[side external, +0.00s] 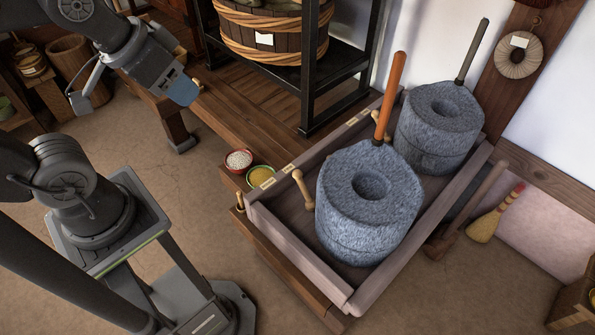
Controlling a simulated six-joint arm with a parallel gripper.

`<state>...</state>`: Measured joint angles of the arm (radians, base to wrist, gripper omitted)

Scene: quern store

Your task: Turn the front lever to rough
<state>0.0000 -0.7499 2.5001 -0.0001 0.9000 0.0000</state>
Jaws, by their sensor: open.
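My gripper (135,98) is at the upper left, open and empty, well apart from the querns and levers. The front lever (303,190) is a small wooden arm with rounded ends at the left side of the tray, beside the nearer quern (335,215). It slants from the tray's left rim down toward the quern. Small pale labels (267,183) sit on the rim near it; their words are too small to read. A second wooden lever (386,136) shows farther back between the two querns, partly hidden by the nearer quern's orange handle (393,90).
The farther quern (440,135) has a dark handle. Both querns stand in the wooden tray (365,300). Bowls of white (239,160) and yellow (261,177) grain sit left of the tray. A black rack (310,100) holds a tub (265,40) behind. A brush (485,225) is right.

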